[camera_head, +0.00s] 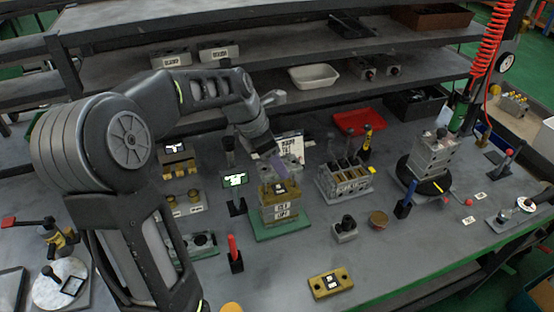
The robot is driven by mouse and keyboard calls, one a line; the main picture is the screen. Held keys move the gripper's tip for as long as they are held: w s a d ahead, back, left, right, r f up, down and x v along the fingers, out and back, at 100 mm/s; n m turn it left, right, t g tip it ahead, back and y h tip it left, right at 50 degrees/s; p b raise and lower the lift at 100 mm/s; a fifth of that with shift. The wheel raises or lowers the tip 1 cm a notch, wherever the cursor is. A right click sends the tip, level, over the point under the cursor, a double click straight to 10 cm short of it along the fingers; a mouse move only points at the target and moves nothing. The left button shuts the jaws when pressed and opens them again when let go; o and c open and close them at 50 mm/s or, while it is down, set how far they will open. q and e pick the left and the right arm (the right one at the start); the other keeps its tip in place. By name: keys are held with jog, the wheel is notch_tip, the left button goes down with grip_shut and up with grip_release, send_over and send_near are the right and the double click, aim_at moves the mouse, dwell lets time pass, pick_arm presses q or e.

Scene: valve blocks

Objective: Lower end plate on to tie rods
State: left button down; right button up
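A valve block stack (282,213) with white labels stands on a green base plate (262,235) near the middle of the bench. A brass-coloured plate (279,188) with a black and white mark shows at its top; I cannot tell whether it is seated. No tie rods can be made out. My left gripper (281,168) points down just above and behind this plate. Its fingers are small and partly hidden, so its opening and any hold are unclear. A similar brass-coloured plate (331,285) lies flat near the front edge. My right gripper is not in view.
A rack of labelled blocks (345,180) stands close right of the stack. A grey block assembly (433,155) sits on a black turntable further right. A red-handled tool (234,252) stands front left. Shelves (280,75) run behind. The right front bench is fairly clear.

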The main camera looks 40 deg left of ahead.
aim_at(268, 167)
pick_arm(q)
jog(key=shift+p, duration=0.6)
dwell(1.1)
jog(key=shift+f+b, duration=1.95)
jog(key=shift+f, duration=1.6)
jog(key=shift+c, duration=2.4)
grip_release()
jog(key=shift+r, duration=0.2)
jog(key=v, duration=0.7)
jog(key=shift+s+a+r, duration=0.1)
jog(key=shift+r, duration=0.15)
